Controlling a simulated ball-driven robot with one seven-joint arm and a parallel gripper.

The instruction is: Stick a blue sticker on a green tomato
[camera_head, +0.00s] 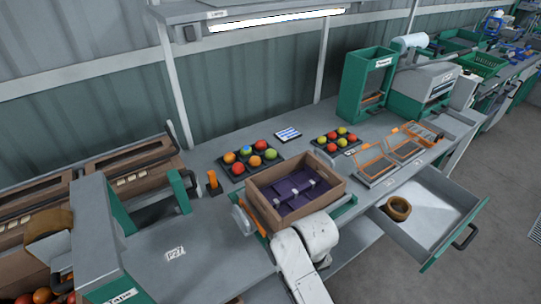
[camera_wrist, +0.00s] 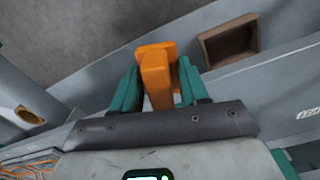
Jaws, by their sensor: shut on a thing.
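In the wrist view my gripper (camera_wrist: 158,75) has its two teal fingers closed on an orange tool (camera_wrist: 155,72) with a wider orange head. I cannot make out the gripper clearly in the head view. A sheet with blue stickers (camera_head: 288,134) lies flat on the bench between two dark tomato trays. The left tray (camera_head: 232,179) holds several tomatoes, among them a green tomato (camera_head: 270,154) at its right. Another tomato there (camera_head: 246,151) shows a bluish patch, too small to identify. The right tray (camera_head: 318,142) holds several smaller red and yellow-green ones.
A brown crate (camera_head: 336,186) with a dark purple lining stands mid-bench, beside my white arm. An orange stand (camera_head: 213,182) is left of the left tray. An open drawer (camera_head: 443,212) juts out at right, holding a brown ring (camera_head: 398,207). Orange frames (camera_head: 375,164) lie behind it.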

